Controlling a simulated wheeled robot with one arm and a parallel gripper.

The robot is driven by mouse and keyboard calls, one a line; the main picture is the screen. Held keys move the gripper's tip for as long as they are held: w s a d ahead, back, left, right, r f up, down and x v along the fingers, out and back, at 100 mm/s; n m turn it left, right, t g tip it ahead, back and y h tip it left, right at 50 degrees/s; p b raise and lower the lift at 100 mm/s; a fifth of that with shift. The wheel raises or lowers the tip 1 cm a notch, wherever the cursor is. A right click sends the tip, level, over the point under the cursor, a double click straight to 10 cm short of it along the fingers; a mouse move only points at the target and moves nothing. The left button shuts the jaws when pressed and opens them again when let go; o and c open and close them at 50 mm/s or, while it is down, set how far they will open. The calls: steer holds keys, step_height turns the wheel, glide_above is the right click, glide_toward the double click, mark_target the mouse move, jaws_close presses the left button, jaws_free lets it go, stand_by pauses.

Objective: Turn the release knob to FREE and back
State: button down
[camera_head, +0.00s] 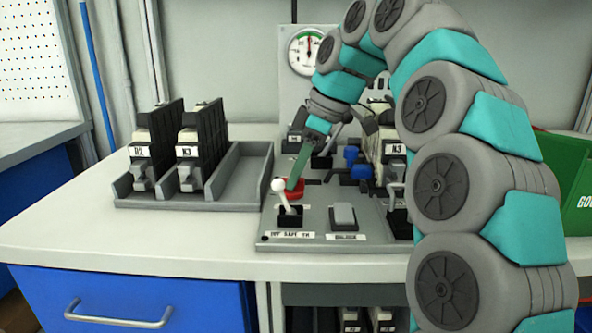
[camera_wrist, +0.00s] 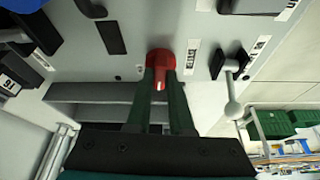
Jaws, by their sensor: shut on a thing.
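The red release knob (camera_head: 294,194) stands on the grey control panel (camera_head: 335,251), behind the white-balled lever. In the wrist view the knob (camera_wrist: 159,58) sits between my two green fingers, with a white mark on its near face. My gripper (camera_head: 293,182) reaches down from the right and is shut on the knob; its fingertips (camera_wrist: 160,84) touch the knob's sides. A small label (camera_wrist: 191,58) is beside the knob, too blurred to read. My fingers partly hide the knob in the head view.
A lever with a white ball (camera_head: 278,185) stands close in front of the knob. A pale push button (camera_head: 344,216) is to its right. A grey rack (camera_head: 240,178) with black-and-cream modules is at the left. A round gauge (camera_head: 308,52) hangs behind. The table's front left is clear.

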stand_by(0.4)
steer(key=c, duration=0.8)
jaws_free()
